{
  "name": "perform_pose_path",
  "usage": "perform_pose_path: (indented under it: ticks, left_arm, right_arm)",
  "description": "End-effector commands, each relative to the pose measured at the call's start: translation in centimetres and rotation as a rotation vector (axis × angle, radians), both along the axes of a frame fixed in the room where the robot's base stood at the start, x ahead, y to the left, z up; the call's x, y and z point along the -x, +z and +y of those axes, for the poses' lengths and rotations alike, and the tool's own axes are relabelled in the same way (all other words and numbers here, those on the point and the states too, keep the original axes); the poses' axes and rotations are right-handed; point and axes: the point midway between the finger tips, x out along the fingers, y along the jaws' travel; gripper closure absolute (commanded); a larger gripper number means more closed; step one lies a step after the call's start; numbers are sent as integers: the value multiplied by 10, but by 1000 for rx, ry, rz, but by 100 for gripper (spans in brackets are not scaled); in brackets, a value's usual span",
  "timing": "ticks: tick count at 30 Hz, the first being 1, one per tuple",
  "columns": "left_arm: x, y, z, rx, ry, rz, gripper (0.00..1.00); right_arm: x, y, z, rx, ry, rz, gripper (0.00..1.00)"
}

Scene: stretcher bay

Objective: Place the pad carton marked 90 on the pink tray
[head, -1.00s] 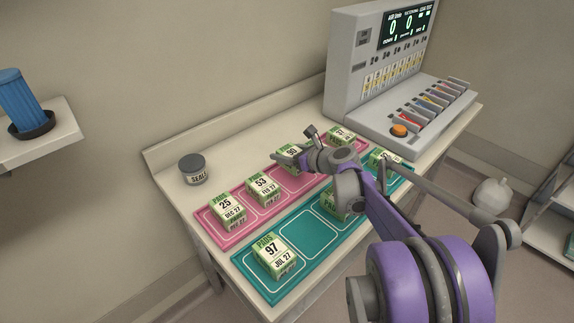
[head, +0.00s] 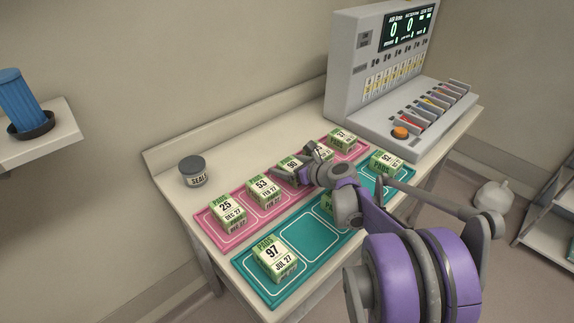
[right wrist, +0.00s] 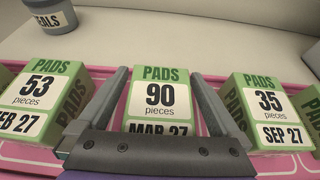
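The pad carton marked 90 (head: 288,166) is green and white and sits upright between my right gripper's fingers (head: 300,161). It is over a slot of the pink tray (head: 237,236), between other cartons; I cannot tell whether its base touches the tray. In the right wrist view the carton (right wrist: 159,97) shows "90 pieces" and "MAR 27". The right fingers (right wrist: 160,95) lie close along its two sides, at its left and right. My arm hides part of the carton in the head view. My left gripper is not in view.
On the pink tray stand cartons 25 (head: 228,212), 53 (right wrist: 42,100) and 35 (right wrist: 268,105). The teal tray (head: 312,264) holds carton 97 (head: 274,258), more cartons and an empty slot. A seal jar (head: 193,171) and a grey console (head: 370,70) stand behind.

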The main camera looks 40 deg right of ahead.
Motion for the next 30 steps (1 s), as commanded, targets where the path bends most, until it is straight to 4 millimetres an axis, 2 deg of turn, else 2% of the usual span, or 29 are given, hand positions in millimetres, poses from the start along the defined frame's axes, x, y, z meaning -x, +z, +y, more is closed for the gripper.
perform_pose_path:
  ticks: [5, 7, 21, 25, 30]
  left_arm:
    - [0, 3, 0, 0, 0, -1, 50]
    - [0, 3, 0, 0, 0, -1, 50]
    - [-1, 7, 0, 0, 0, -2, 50]
    - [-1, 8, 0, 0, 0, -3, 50]
    - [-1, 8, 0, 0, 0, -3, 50]
  right_arm:
    - [0, 4, 0, 0, 0, 0, 0]
    - [6, 7, -1, 0, -2, 0, 0]
    - [92, 42, -9, 1, -4, -1, 0]
    - [105, 47, -10, 0, -2, 0, 0]
    - [111, 50, -9, 0, 0, 0, 0]
